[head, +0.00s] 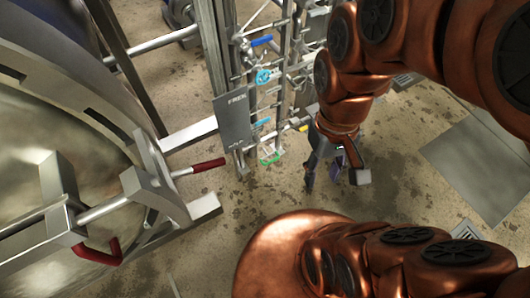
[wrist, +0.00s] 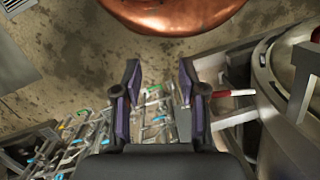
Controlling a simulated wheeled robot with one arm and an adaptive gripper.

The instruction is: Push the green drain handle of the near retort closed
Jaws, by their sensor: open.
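The green drain handle (head: 269,158) is small and sits low on the pipework beside the near retort (head: 75,150). In the wrist view a small green part (wrist: 153,88) shows between my fingers, beyond them; it looks like the same handle. My gripper (head: 322,182) hangs to the right of the handle in the head view, with a gap of floor showing between them. Its fingers point down and are apart, with nothing between them. The wrist view also shows the open purple-padded fingers (wrist: 158,75). The exact height gap to the handle cannot be told.
A blue handwheel (head: 263,77), a blue lever (head: 262,40) and a yellow part (head: 303,128) are on the pipe rack. A grey panel (head: 232,117) stands left of the handle. A red-gripped lever (head: 208,166) sticks out from the retort. The stained floor in front is clear.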

